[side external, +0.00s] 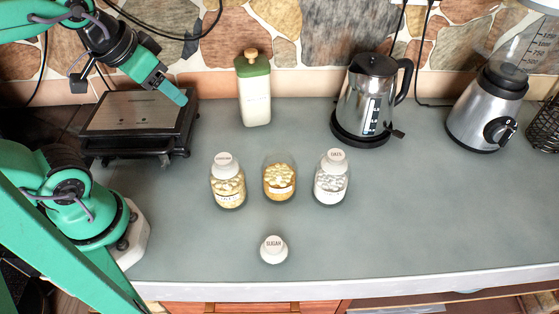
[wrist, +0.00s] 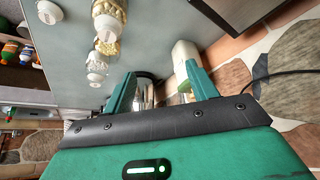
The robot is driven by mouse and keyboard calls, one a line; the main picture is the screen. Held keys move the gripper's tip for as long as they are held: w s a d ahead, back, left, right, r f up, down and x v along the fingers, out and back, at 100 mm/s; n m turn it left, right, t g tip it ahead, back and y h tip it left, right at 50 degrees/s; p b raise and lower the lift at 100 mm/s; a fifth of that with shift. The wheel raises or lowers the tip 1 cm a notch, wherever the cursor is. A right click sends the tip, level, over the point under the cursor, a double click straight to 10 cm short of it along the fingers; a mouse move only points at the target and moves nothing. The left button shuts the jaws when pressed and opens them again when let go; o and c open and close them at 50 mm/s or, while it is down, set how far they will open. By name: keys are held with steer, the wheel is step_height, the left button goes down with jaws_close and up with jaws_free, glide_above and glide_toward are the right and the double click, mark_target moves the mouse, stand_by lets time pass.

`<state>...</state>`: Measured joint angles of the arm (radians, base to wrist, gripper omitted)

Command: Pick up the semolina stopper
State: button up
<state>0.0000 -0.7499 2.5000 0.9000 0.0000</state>
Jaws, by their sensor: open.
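A jar of pale yellowish pieces (side external: 227,188) stands leftmost of three jars on the counter. A white round stopper (side external: 223,158) sits in its mouth; its lettering is too small to read surely, and it may be the semolina stopper. The leftmost jar (wrist: 109,10) also shows there, stopper end downward in the picture.
The middle jar (side external: 279,180) is unstoppered. The right jar (side external: 330,184) has an OATS stopper (side external: 336,155). A SUGAR stopper (side external: 273,250) lies near the front edge. A green-topped canister (side external: 254,95), kettle (side external: 371,90) and blender (side external: 487,110) stand behind.

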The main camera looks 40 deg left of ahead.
steer(key=o, duration=0.5)
steer(key=shift+o, duration=0.2)
steer(key=w+d+f+n+g, duration=0.1)
steer(key=d+n, duration=0.1)
steer(key=d, duration=0.1)
steer(key=w+d+f+n+g, duration=0.1)
steer(key=d+f+g, duration=0.1)
steer(key=d, duration=0.1)
steer(key=w+d+f+n+g, duration=0.1)
steer(key=d+f+n+g, duration=0.1)
steer(key=d, duration=0.1)
steer(key=shift+d+f+n, duration=0.15)
steer(key=shift+d+n, duration=0.05)
steer(key=shift+n, duration=0.1)
steer(key=shift+w+d+f+n+g, duration=0.1)
steer(key=shift+d+f+n+g, duration=0.2)
steer(key=shift+d, duration=0.15)
steer(key=shift+f, duration=0.1)
